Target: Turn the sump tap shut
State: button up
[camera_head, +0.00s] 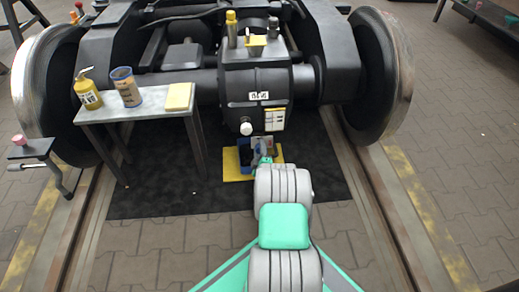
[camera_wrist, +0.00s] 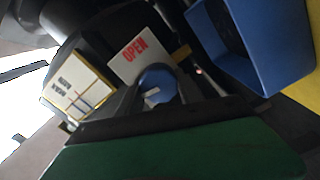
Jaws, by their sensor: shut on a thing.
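The sump tap (camera_wrist: 155,84) shows in the wrist view as a round blue knob with a short white mark on its face. My gripper (camera_wrist: 157,92) is shut on it, with a dark finger on each side. Behind the knob is a white plate (camera_wrist: 137,55) that reads OPEN in red. In the head view my gripper (camera_head: 263,152) is low at the front of the dark gearbox housing (camera_head: 243,85), and it and my arm hide most of the tap.
A blue bin (camera_wrist: 228,45) stands close on the right in the wrist view, on a yellow mat (camera_head: 236,174). Large wheels (camera_head: 385,70) flank the housing.

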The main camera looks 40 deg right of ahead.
jog(key=shift+n, duration=1)
jog(key=o, duration=1.4)
jog(key=shift+c, duration=0.2)
